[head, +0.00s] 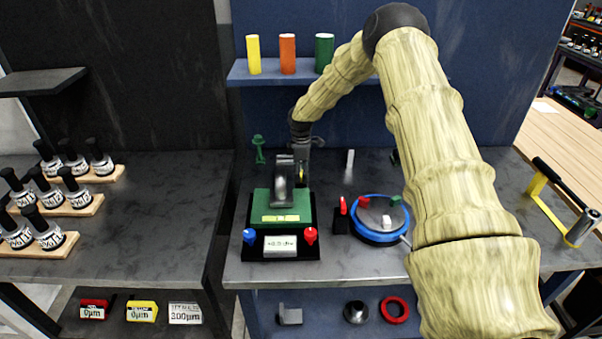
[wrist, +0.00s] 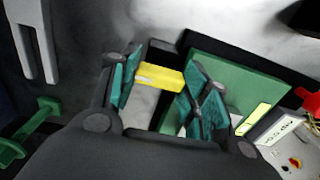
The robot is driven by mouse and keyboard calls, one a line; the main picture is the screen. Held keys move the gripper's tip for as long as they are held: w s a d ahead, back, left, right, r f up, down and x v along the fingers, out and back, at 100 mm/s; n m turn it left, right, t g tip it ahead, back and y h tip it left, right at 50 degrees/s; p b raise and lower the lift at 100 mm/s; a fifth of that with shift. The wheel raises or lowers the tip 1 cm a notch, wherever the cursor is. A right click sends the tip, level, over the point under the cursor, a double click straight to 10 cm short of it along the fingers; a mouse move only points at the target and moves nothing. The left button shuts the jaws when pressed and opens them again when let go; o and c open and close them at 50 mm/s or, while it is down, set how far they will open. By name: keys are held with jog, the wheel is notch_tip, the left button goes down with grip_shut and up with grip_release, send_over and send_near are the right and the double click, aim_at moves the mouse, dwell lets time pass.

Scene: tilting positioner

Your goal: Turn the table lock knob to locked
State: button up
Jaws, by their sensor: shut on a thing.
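My gripper (wrist: 160,90) has teal finger pads, one on each side of a yellow bar-shaped piece (wrist: 158,77). It is shut on that piece. The green device (head: 262,207) has a blue knob (head: 249,236) and a red knob (head: 310,235). I cannot tell which part is the lock knob.
A grey upright block (head: 283,175) stands on the green device, close to my gripper. A green post (head: 258,148) stands to its left. Yellow, orange and green cylinders (head: 288,54) stand on the shelf above. My arm covers the bench's right part.

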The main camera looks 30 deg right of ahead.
jog(key=shift+m, duration=0.3)
jog(key=m+b, duration=0.2)
jog(key=m, duration=0.1)
jog(key=shift+w+m, duration=0.1)
jog(key=shift+m, duration=0.2)
jog(key=m+b, duration=0.2)
jog(key=m, duration=0.2)
jog(key=m+b, duration=0.1)
jog(key=m, duration=0.4)
jog(key=shift+r+m+b, duration=0.15)
jog(key=shift+m+b, duration=0.4)
jog(key=shift+m, duration=1.75)
jog(key=o, duration=0.9)
jog(key=shift+o, duration=0.6)
